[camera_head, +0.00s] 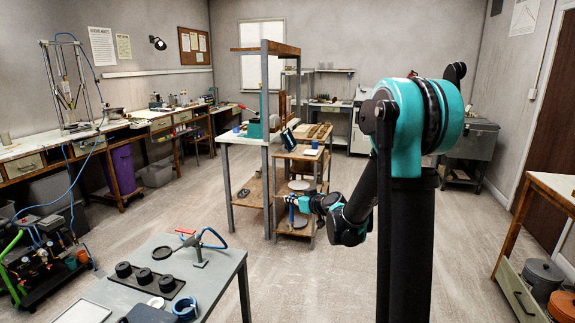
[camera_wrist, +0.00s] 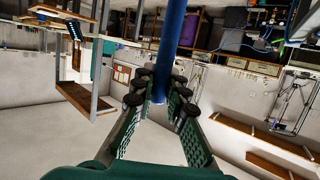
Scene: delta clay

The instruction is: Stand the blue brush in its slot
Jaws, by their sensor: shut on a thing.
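My gripper (camera_head: 295,201) is at the end of my outstretched arm, beside the small wooden shelf table in the middle of the room. In the wrist view my gripper (camera_wrist: 157,93) is shut on the blue brush (camera_wrist: 170,40), whose long blue shaft runs from between the fingertips to the top edge. In the head view the brush (camera_head: 291,214) is a small upright blue strip at the fingertips. Its bristles cannot be made out. I cannot pick out the slot in either view.
The small wooden shelf table (camera_head: 297,153) bears a blue cup (camera_head: 314,144) and other small items. A grey table (camera_head: 222,265) with black round parts is at the front left. Open floor (camera_head: 320,275) lies between.

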